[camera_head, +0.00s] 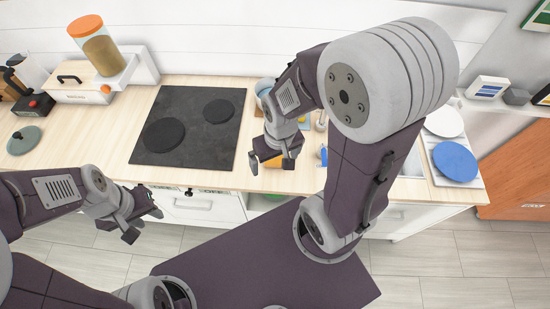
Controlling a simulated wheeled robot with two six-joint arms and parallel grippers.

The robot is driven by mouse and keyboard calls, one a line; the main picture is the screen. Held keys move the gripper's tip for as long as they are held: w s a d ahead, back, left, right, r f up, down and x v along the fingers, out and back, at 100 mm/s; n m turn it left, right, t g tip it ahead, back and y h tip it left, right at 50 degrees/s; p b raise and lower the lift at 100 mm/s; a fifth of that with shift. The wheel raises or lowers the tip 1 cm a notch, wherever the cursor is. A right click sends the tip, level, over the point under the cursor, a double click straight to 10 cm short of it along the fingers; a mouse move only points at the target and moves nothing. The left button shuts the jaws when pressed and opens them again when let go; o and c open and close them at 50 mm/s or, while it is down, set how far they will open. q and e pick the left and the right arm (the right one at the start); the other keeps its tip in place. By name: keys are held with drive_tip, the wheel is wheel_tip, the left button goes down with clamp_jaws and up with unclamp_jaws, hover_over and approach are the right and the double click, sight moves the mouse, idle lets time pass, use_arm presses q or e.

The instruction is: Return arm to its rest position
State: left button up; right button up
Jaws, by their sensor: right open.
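My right arm reaches up and forward from my base, and its raised elbow covers part of the counter. My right gripper (272,164) hangs over the front part of the counter (80,130), right of the black cooktop. Its fingers are apart. An orange thing (272,161) shows between and below the fingers, partly hidden; I cannot tell whether they touch it. My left gripper (144,223) is lower left, in front of the counter's front edge and the drawers. Its fingers are apart with nothing between them.
The black cooktop (190,105) lies left of my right gripper. A blue plate (455,161) and a white plate (444,122) are at right. A jar with an orange lid (100,52) stands at the back left. A pot lid (24,139) lies far left. White drawers (195,205) are below the counter.

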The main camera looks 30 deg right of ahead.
wheel_tip(320, 180, down, 13)
drive_tip(key=b, duration=1.2)
drive_tip(key=shift+r+b, duration=0.15)
drive_tip(key=shift+b, duration=0.2)
drive_tip(key=shift+a, duration=0.1)
idle(0.5)
